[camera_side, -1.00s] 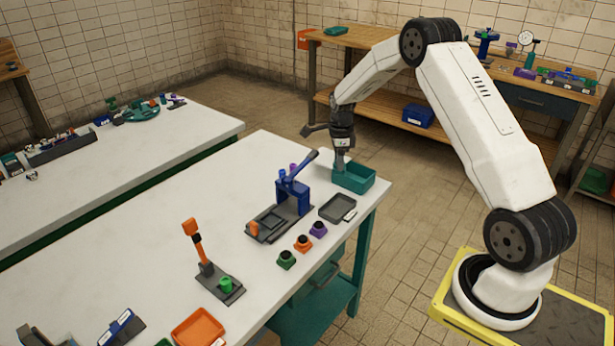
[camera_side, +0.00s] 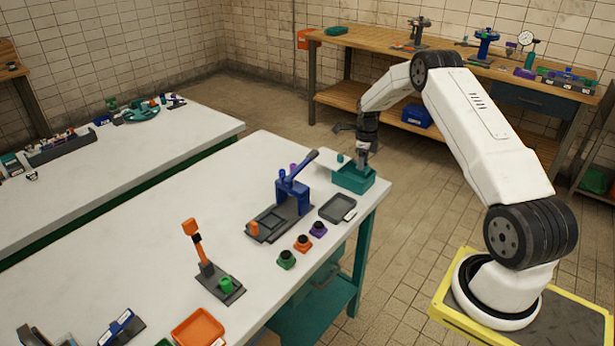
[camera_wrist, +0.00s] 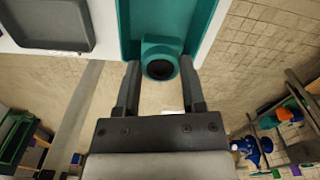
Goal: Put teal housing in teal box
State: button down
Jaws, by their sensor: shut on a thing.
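The teal housing (camera_wrist: 160,50), a block with a round dark opening, sits between the two fingers of my gripper (camera_wrist: 160,75) in the wrist view. My gripper is shut on it. In the side view my gripper (camera_side: 362,166) points down over the right part of the open teal box (camera_side: 350,184), which stands at the far right corner of the white table. In the wrist view the box wall (camera_wrist: 208,38) shows beside the housing. The housing is hidden in the side view, and I cannot tell whether it touches the box.
A small teal piece (camera_side: 340,158) stands just behind the box. A dark grey tray (camera_side: 338,208) lies in front of it. A blue lever press (camera_side: 290,195) and several coloured parts stand to the left. The table edge is close by on the right.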

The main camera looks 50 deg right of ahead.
aim_at(361, 174)
jog(key=shift+f, duration=2.6)
jog(key=shift+f, duration=0.1)
jog(key=shift+c, duration=2.3)
grip_release()
notch_tip(361, 174, up, 12)
jog(key=shift+r, duration=0.1)
jog(key=shift+a, duration=0.1)
